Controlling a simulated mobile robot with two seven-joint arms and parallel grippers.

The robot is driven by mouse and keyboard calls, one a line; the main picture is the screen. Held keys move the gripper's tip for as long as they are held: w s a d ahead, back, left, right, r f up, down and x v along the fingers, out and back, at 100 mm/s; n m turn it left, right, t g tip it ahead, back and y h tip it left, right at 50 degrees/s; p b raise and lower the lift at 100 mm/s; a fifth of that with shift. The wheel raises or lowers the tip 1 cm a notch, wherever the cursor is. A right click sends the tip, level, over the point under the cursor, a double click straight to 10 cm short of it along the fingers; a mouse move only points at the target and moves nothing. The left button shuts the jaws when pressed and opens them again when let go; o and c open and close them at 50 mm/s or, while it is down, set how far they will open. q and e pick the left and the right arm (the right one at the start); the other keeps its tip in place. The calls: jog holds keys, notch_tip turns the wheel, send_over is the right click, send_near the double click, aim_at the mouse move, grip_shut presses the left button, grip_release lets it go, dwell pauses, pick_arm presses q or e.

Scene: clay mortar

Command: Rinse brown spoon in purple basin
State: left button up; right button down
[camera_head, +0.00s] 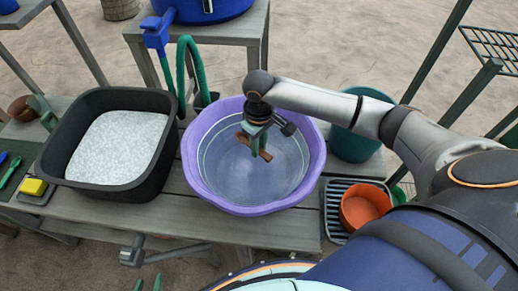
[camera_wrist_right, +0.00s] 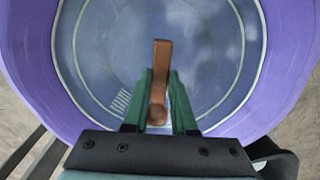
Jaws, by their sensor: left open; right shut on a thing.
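The purple basin (camera_head: 192,150) stands on the grey wooden table and holds clear bluish water. My right gripper (camera_head: 258,148) reaches down into the basin and is shut on the brown spoon (camera_head: 266,156). In the right wrist view the spoon (camera_wrist_right: 161,75) sits between the green fingers of the gripper (camera_wrist_right: 160,108) and points away over the water. I cannot tell how deep the spoon is in the water. My left gripper (camera_head: 148,284) is open and empty, low in the head view in front of the table; only its green fingertips show clearly.
A black tub (camera_head: 150,165) of white granules stands left of the basin. An orange bowl (camera_head: 352,212) rests on a dark rack (camera_head: 331,218) at the right, with a teal bucket (camera_head: 345,145) behind. A yellow sponge (camera_head: 34,187) lies far left. A green hose (camera_head: 182,80) rises behind.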

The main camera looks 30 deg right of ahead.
jog(key=shift+r, duration=3.2)
